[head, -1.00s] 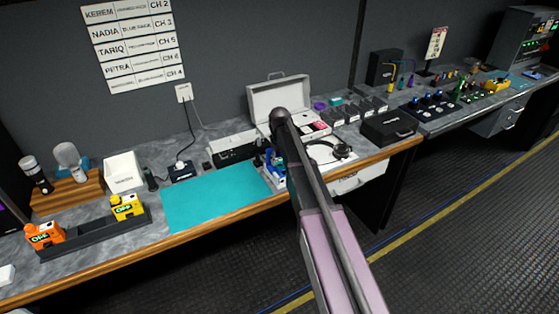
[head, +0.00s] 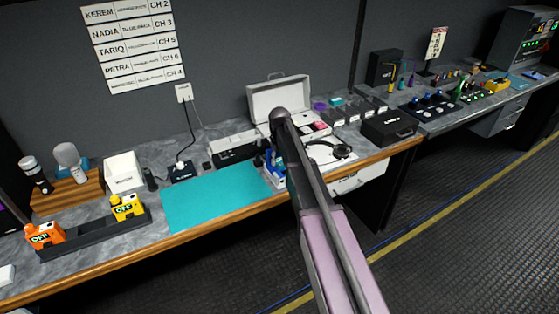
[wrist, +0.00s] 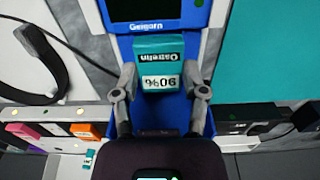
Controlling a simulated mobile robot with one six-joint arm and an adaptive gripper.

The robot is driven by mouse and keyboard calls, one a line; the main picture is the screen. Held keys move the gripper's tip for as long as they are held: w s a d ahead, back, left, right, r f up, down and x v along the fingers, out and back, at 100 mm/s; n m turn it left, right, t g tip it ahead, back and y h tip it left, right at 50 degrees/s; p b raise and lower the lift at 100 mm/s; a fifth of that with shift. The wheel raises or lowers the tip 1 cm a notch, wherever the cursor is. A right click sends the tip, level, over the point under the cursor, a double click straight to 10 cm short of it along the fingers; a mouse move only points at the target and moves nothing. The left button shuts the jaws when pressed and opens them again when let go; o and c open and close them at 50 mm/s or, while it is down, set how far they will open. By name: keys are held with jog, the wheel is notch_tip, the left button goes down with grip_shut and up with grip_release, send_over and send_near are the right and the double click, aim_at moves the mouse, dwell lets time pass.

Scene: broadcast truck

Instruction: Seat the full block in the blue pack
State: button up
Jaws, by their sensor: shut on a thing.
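In the wrist view, my gripper (wrist: 161,88) is shut on a teal-topped block (wrist: 160,62), one finger on each side. The block's label reads "90%", upside down. The blue pack (wrist: 124,46) lies around and beneath the block, with its dark screen (wrist: 158,10) at the top of the picture. Blue walls show beside and below the fingers. How deep the block sits in the pack I cannot tell. In the head view, the blue pack (head: 274,174) is at the right end of the teal mat, partly hidden by my arm, and my gripper is mostly hidden there.
The teal mat (head: 215,195) is clear. An orange pack (head: 45,235) and a yellow pack (head: 126,207) stand in a dark rack at the left. An open white case (head: 279,100) stands behind my arm. Headphones (head: 340,150) and a black case (head: 388,130) lie to the right.

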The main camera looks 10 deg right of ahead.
jog(key=shift+d+f+b, duration=0.1)
jog(key=shift+f+b, duration=0.7)
dwell(0.7)
jog(key=o, duration=1)
jog(key=shift+o, duration=0.2)
jog(key=shift+r, duration=0.2)
